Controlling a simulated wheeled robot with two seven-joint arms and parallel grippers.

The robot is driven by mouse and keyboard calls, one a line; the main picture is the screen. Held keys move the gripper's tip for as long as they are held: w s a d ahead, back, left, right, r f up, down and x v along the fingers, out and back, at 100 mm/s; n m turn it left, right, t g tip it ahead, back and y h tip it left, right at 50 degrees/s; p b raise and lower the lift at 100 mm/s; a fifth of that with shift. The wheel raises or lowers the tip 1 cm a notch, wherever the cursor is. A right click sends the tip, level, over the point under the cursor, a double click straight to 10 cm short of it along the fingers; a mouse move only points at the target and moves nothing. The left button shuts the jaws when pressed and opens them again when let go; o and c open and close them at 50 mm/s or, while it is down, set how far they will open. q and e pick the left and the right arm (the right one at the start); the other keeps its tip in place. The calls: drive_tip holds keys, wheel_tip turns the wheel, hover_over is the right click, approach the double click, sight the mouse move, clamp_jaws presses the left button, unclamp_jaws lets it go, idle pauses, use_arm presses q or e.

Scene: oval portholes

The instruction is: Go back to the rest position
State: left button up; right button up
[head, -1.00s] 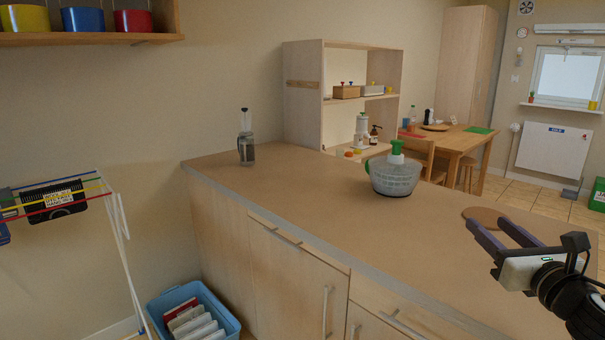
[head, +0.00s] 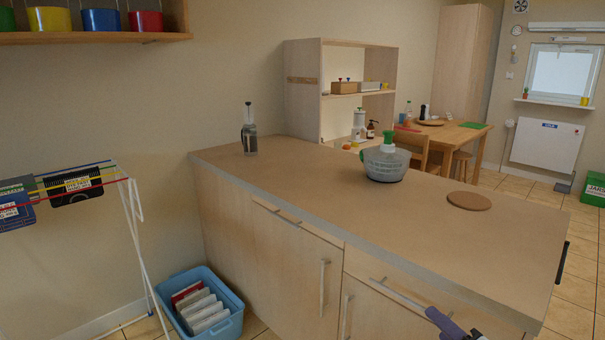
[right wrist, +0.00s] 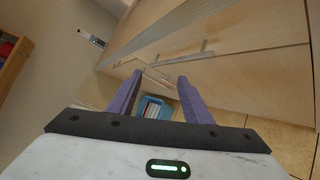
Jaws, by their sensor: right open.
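My right gripper (head: 440,322) shows only in part at the bottom edge of the head view, low in front of the counter's drawers. In the right wrist view its two purple fingers (right wrist: 160,90) stand apart with nothing between them. It is open and empty. The cabinet front and a blue crate lie beyond the fingers there. My left gripper is in neither view.
A blue crate (head: 228,325) stands on the floor. A drying rack (head: 130,205) stands at the left.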

drive_tip(key=s+a+f+m+g, duration=0.2)
drive_tip(key=s+a+f+m, duration=0.2)
drive_tip(key=s+f+m, duration=0.3)
drive_tip(key=s+a+f+m+g, duration=0.2)
drive_tip(key=s+a+f+m, duration=0.1)
drive_tip(key=s+f+m, duration=0.5)
drive_tip(key=s+a+f+m+g, duration=0.1)
drive_tip(key=s+a+f+m, duration=0.3)
drive_tip(key=s+f+m, duration=0.4)
drive_tip(key=s, duration=0.4)
drive_tip(key=shift+s+a+f+g, duration=0.25)
drive_tip(key=shift+s+a+g, duration=0.05)
drive_tip(key=shift+g, duration=0.1)
